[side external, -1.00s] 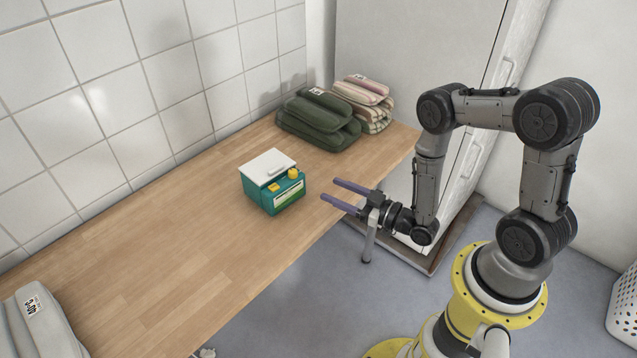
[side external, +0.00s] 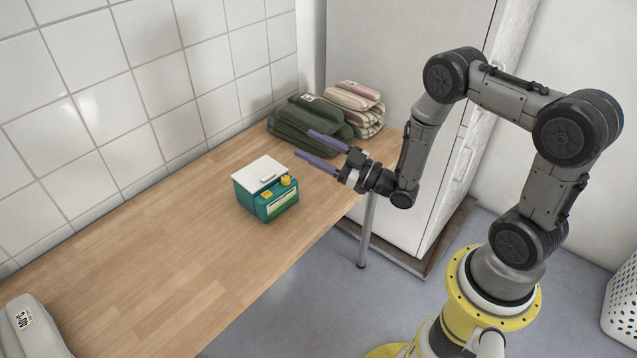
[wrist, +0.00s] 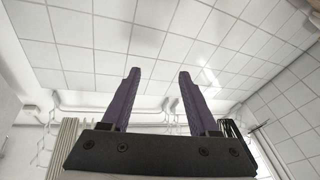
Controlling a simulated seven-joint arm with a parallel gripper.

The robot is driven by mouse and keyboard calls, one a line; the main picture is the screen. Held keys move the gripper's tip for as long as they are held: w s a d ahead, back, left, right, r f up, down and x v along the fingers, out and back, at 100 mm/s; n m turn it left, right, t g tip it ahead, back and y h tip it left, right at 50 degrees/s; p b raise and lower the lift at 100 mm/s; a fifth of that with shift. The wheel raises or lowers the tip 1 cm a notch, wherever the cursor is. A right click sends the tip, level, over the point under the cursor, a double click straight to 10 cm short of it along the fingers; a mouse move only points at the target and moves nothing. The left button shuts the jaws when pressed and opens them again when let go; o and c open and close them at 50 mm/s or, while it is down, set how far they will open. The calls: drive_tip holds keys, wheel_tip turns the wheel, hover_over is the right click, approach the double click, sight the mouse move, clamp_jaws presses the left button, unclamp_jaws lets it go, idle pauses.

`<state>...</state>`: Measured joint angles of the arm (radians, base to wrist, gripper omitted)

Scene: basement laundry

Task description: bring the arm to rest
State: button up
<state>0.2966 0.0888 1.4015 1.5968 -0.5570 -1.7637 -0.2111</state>
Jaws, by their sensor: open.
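My gripper (side external: 319,153) is open and empty in the side external view. Its two purple fingers are apart and point left, raised above the right edge of the wooden counter (side external: 150,260). In the wrist view my gripper (wrist: 158,88) shows both fingers spread with nothing between them. A green box with a white lid and yellow knobs (side external: 266,190) stands on the counter, to the lower left of the fingers and apart from them.
Folded dark green towels (side external: 308,128) and striped towels (side external: 357,105) lie at the counter's far end. A grey fabric bundle (side external: 32,330) lies at the near left. A grey cabinet (side external: 400,60) stands behind the arm. A white perforated basket (side external: 622,300) is at right.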

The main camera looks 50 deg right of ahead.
drive_tip(key=w+a+r+n, duration=0.1)
drive_tip(key=w+r, duration=0.1)
drive_tip(key=r, duration=0.7)
drive_tip(key=w+a+r+n, duration=0.1)
drive_tip(key=w+r, duration=0.1)
drive_tip(key=r, duration=0.7)
drive_tip(key=s+r+m+g+h, duration=0.2)
drive_tip(key=s+r+m+h, duration=0.15)
drive_tip(key=s+r, duration=0.45)
drive_tip(key=s+f+m+g+h, duration=0.1)
drive_tip(key=s+f+g, duration=0.5)
drive_tip(key=s, duration=0.6)
drive_tip(key=s+f+m+g+h, duration=0.1)
drive_tip(key=s+f+m+g, duration=0.2)
drive_tip(key=s, duration=0.9)
wheel_tip(320, 180, down, 3)
drive_tip(key=g, duration=0.3)
drive_tip(key=shift+d, duration=0.2)
drive_tip(key=shift+f, duration=0.1)
